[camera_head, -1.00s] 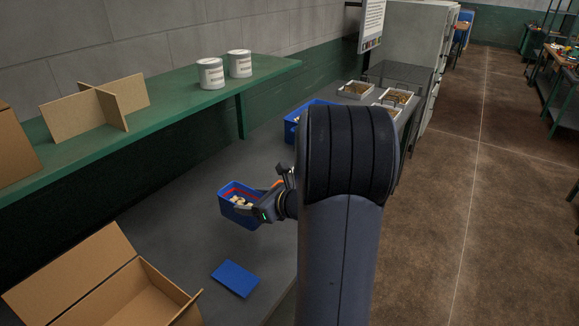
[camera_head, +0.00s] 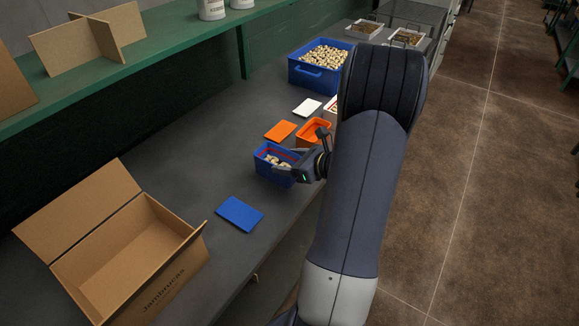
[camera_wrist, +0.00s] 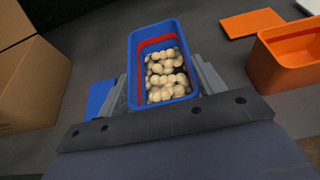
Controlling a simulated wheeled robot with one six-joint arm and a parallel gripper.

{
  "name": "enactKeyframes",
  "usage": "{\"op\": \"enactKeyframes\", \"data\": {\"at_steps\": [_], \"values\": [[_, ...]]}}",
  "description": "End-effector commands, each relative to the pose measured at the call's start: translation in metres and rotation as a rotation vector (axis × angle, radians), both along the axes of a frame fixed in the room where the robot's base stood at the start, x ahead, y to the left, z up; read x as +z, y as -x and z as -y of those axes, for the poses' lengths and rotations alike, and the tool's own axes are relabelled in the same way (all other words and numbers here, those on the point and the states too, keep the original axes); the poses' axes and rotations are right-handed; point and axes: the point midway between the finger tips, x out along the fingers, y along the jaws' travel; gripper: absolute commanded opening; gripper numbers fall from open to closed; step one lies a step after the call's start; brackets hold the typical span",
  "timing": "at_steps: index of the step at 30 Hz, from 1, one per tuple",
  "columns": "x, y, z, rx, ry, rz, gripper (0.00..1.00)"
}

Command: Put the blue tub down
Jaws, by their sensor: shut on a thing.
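The blue tub (camera_head: 273,163) has a red line inside its wall and holds several pale round pieces. My gripper (camera_head: 292,172) is shut on the near end of the tub, with a jaw on each side. In the wrist view the tub (camera_wrist: 134,62) sits upright between the fingers of my gripper (camera_wrist: 160,88). The head view shows it over the grey bench (camera_head: 170,190), but I cannot tell whether its bottom touches the surface.
A blue lid (camera_head: 240,214) lies in front of the tub. An orange tub (camera_head: 315,131), an orange lid (camera_head: 280,130) and a white lid (camera_head: 307,107) lie behind it. A large blue bin (camera_head: 306,72) stands farther back. An open cardboard box (camera_head: 125,245) stands front left.

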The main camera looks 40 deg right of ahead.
Motion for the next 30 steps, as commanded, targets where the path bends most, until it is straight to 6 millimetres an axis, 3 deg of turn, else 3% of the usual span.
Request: {"op": "enactKeyframes", "data": {"at_steps": [7,21,22,30], "values": [[-0.031,0.0,0.0,0.0,-0.003,-0.002,0.18],[-0.039,0.0,0.0,0.0,0.0,0.0,0.18],[-0.039,0.0,0.0,0.0,-0.001,-0.001,0.65],[-0.038,0.0,0.0,0.0,-0.001,-0.001,0.87]]}}
